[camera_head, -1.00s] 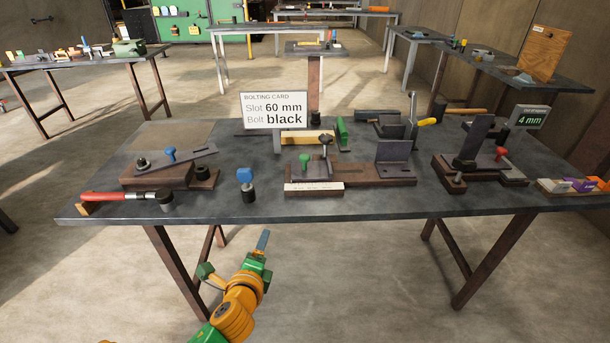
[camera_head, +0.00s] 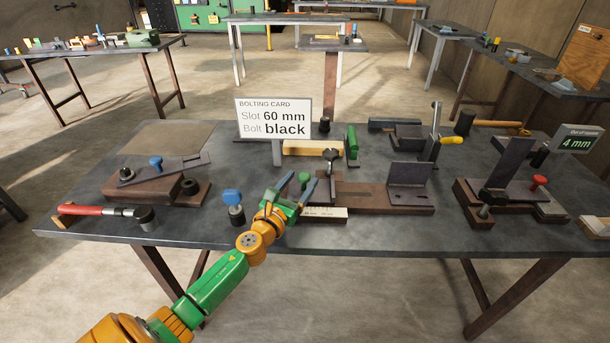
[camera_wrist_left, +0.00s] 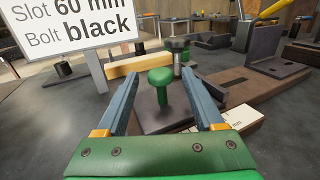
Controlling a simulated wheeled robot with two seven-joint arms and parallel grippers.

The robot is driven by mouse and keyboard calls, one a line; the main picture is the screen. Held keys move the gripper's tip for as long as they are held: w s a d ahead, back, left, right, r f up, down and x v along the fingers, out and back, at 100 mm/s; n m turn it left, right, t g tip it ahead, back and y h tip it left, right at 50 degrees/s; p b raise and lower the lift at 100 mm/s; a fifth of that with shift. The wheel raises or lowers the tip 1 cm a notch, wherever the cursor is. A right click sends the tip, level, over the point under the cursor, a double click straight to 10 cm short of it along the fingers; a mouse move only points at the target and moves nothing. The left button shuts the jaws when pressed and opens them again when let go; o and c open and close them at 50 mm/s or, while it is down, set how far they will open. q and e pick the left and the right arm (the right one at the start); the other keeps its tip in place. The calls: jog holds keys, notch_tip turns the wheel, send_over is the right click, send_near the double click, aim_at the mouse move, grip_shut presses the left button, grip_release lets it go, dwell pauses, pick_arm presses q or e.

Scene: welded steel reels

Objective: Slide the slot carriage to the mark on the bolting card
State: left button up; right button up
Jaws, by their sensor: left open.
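The bolting card (camera_head: 273,118) stands at the back of the bench and reads Slot 60 mm, Bolt black; it also shows in the left wrist view (camera_wrist_left: 65,25). The slot carriage is a dark plate (camera_wrist_left: 163,115) with a green knob (camera_wrist_left: 160,80), at the left end of a brown rail (camera_head: 370,198). A pale scale strip (camera_head: 329,214) lies along the rail's front; its marks are too small to read. My left gripper (camera_head: 297,187) is open, its fingers on either side of the green knob, without visible contact. It partly hides the carriage in the head view. My right gripper is not in view.
A blue-knobbed bolt (camera_head: 233,199) stands left of my gripper. A red-handled tool (camera_head: 100,211) lies at the front left. A dark angle bracket (camera_head: 408,185) stands on the rail's right part. A clamp fixture (camera_head: 500,185) with a red knob is farther right.

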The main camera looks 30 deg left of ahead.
pick_arm(q)
jog(key=w, duration=0.2)
jog(key=shift+w+a+f, duration=0.25)
jog(key=shift+w, duration=0.15)
jog(key=shift+s+r, duration=0.1)
jog(key=shift+c, duration=0.9)
grip_shut()
